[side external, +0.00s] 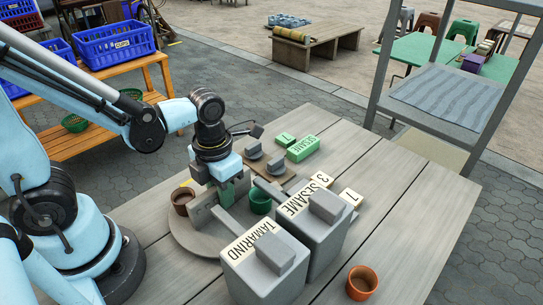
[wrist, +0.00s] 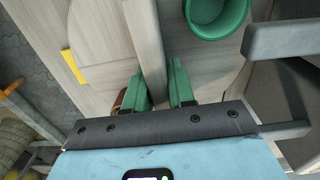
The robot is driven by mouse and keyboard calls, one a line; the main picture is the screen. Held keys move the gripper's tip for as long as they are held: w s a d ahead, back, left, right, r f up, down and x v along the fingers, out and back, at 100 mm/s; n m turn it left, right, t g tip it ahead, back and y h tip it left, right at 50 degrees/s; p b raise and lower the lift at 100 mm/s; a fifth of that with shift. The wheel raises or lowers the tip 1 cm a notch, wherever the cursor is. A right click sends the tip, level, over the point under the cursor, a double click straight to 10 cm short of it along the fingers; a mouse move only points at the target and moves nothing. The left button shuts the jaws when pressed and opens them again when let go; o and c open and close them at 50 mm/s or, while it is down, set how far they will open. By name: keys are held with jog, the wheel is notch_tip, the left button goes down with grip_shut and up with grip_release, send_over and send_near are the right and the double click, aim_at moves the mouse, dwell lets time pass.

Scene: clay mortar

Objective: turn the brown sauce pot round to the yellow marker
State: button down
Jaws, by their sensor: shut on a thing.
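The brown sauce pot (side external: 182,208) stands at the left side of a round grey turntable (side external: 190,238). In the wrist view only a sliver of the brown pot (wrist: 118,101) shows behind my left finger. A green pot (side external: 260,204) stands on the turntable's other side; it also shows in the wrist view (wrist: 218,22). A grey upright bar (wrist: 148,45) runs across the turntable between the pots. My gripper (side external: 226,198) is shut on this bar, with a green finger on each side. The yellow marker (wrist: 73,67) lies just outside the turntable's rim, near the brown pot.
Two grey canisters, labelled TAMARIND (side external: 262,268) and SESAME (side external: 318,222), stand close in front and right of the turntable. An orange-brown pot (side external: 362,284) stands at the table's front.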

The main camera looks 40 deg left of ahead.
dwell(0.3)
jog(key=c, duration=1)
grip_release()
jog(key=shift+c, duration=0.2)
notch_tip(320, 180, up, 12)
